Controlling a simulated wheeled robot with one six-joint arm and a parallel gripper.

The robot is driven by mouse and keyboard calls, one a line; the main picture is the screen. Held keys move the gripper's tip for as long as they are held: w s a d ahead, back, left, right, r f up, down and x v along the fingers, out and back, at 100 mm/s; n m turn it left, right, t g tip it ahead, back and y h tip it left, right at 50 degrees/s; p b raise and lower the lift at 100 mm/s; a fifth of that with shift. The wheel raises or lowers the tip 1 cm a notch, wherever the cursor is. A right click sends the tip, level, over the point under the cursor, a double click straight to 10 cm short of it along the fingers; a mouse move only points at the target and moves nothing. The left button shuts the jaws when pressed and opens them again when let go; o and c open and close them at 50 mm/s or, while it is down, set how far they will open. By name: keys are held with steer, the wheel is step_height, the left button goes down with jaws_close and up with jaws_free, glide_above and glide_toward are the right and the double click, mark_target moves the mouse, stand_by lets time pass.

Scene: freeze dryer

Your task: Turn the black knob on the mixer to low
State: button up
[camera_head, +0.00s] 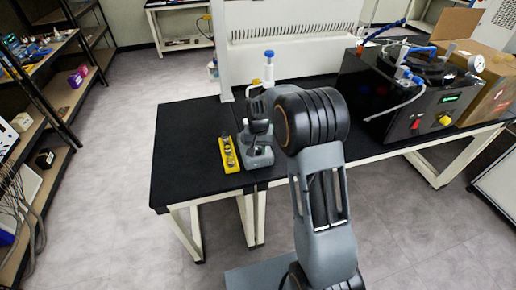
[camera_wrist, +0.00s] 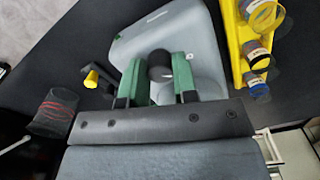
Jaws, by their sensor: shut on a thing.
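The mixer is a grey body that fills the middle of the wrist view (camera_wrist: 205,40) and stands at the front edge of the black table in the head view (camera_head: 259,161). Its black knob (camera_wrist: 160,62) is round and sits between the green fingers of my gripper (camera_wrist: 160,76). The gripper is shut on the knob, with one finger on each side. The lower part of the knob is dark and hard to make out, and its pointer setting cannot be read. In the head view my arm and wrist cover the knob.
A yellow rack (camera_head: 229,154) with several vials stands just left of the mixer. A dark cylinder (camera_wrist: 52,108) shows at left in the wrist view. The black freeze dryer (camera_head: 400,112) is at the right. The black table (camera_head: 180,150) is clear at left.

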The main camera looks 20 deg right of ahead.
steer(key=shift+c, duration=0.5)
steer(key=m, duration=0.5)
steer(key=shift+m, duration=0.3)
steer(key=m, duration=0.5)
steer(key=shift+m+b, duration=0.3)
steer(key=shift+m, duration=0.4)
steer(key=o, duration=0.9)
steer(key=shift+o, duration=0.2)
